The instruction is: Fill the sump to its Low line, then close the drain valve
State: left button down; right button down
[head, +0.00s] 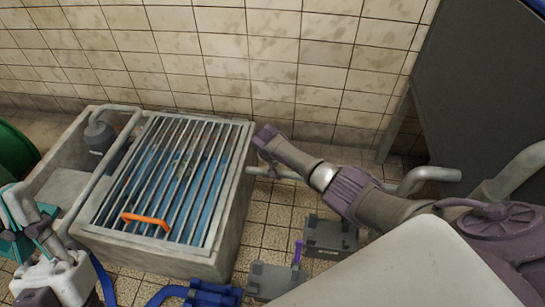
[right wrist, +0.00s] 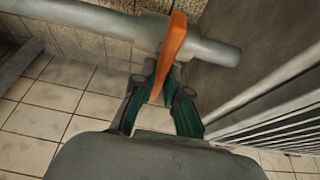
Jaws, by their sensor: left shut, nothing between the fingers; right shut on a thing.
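The sump (head: 232,215) is a concrete box under a barred grate (head: 170,180) with an orange handle (head: 147,219). Blue water shows below the bars; I cannot make out a Low line. In the right wrist view, an orange valve lever (right wrist: 172,45) sits on a grey pipe (right wrist: 210,48) beside the sump wall. My right gripper (right wrist: 161,88) is shut on this lever. In the head view my right arm reaches to the sump's right side, and its fingers are hidden. My left gripper (head: 22,222) is shut and empty at the lower left, beside the sump.
A grey pump (head: 99,136) and pipe stand at the sump's left end. A green round object (head: 14,152) is at the far left. Grey boxes (head: 331,236) and blue pipe parts (head: 205,294) lie on the tiled floor in front. A dark cabinet (head: 475,80) stands at right.

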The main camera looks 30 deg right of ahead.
jog(key=shift+s+a+f, duration=0.3)
jog(key=c, duration=1.2)
grip_release()
jog(key=shift+r, duration=0.1)
jog(key=shift+r, duration=0.1)
jog(key=shift+r, duration=0.15)
jog(key=v, duration=1.1)
jog(key=shift+r, duration=0.25)
jog(key=shift+a, duration=0.1)
